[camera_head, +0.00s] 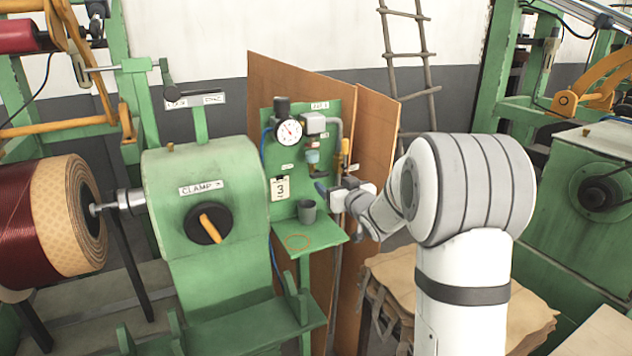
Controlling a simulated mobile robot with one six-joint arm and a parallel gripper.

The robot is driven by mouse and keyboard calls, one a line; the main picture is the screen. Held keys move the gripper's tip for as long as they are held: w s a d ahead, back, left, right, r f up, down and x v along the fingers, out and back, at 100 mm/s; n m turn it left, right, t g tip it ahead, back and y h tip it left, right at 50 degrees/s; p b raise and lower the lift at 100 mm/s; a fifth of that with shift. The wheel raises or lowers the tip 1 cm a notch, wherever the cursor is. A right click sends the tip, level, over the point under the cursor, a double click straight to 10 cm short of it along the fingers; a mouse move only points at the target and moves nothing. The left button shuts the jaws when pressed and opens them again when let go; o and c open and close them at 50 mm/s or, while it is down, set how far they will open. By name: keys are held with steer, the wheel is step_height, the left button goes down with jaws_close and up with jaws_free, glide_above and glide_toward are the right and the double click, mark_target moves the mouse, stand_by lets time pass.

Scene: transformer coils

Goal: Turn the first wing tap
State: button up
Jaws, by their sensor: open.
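The green panel (335,112) carries a round pressure gauge (289,130), a grey box fitting and pipework with a small blue-grey part (312,157) below. My gripper (327,190) is open, in front of the panel's lower right, reaching in from the right. A small dark blue piece shows at its fingertips. I cannot tell whether this is a wing of the tap or part of a finger, or whether they touch. The wing tap itself is too small and too covered by my gripper to make out clearly.
The green clamp housing (205,165) with an orange-handled knob stands further left. Brown boards (375,130) stand behind the panel.

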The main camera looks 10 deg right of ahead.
mark_target(322, 176)
steer(key=shift+w+a+f+n+t+y, duration=0.15)
steer(key=shift+w+a+f+n+y, duration=0.15)
steer(key=shift+w, duration=0.2)
steer(key=shift+w+a+f+n+t+y, duration=0.1)
steer(key=shift+w+a+t+y, duration=0.05)
steer(key=shift+w+y, duration=0.3)
steer(key=p+x, duration=0.1)
steer(key=x, duration=0.6)
steer(key=shift+c, duration=0.2)
steer(key=shift+f, duration=0.1)
steer(key=c, duration=0.9)
